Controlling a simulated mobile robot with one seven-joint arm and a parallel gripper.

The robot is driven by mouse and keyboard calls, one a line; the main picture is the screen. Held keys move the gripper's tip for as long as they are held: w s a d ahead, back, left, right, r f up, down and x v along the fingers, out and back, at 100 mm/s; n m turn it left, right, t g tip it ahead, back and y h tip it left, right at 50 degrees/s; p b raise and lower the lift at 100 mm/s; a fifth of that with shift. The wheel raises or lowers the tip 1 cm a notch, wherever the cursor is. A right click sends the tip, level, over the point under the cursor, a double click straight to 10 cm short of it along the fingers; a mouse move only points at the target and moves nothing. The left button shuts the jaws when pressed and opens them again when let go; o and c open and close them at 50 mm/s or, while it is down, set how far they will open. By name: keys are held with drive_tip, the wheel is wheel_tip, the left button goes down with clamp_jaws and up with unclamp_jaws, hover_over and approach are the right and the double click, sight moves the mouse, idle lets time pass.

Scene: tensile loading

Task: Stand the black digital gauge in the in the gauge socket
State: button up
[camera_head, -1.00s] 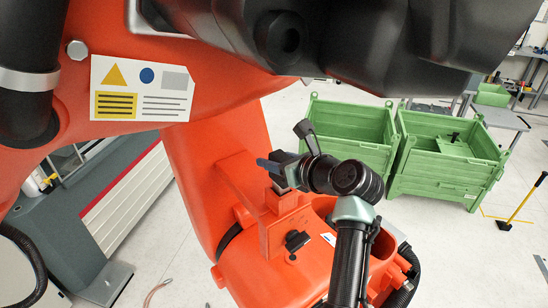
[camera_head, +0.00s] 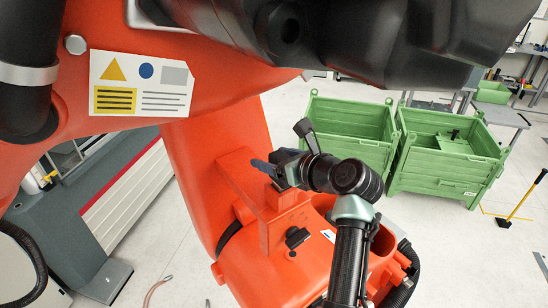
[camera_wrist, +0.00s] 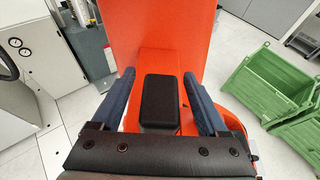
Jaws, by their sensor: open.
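My gripper (camera_head: 268,172) is open above the orange ledge of the large orange machine. In the wrist view its two blue fingers (camera_wrist: 158,103) stand apart on either side of a black rectangular block, which looks like the black digital gauge (camera_wrist: 160,98). A gap shows between the gauge and each finger. The gauge is seen from above on the orange ledge (camera_wrist: 158,62); its lower part is hidden. I cannot make out the gauge socket or tell whether the gauge stands in it. In the head view my gripper mostly hides the gauge.
A small black fitting (camera_head: 297,238) sits lower on the orange machine (camera_head: 207,176). Green crates (camera_head: 345,146) stand on the floor behind to the right. A grey cabinet with a red stripe (camera_head: 97,210) stands at left. The dark machine part (camera_head: 390,45) hangs overhead.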

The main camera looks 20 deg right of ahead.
drive_tip(key=shift+s, duration=0.1)
drive_tip(key=b+v, duration=0.5)
drive_tip(key=v, duration=0.8)
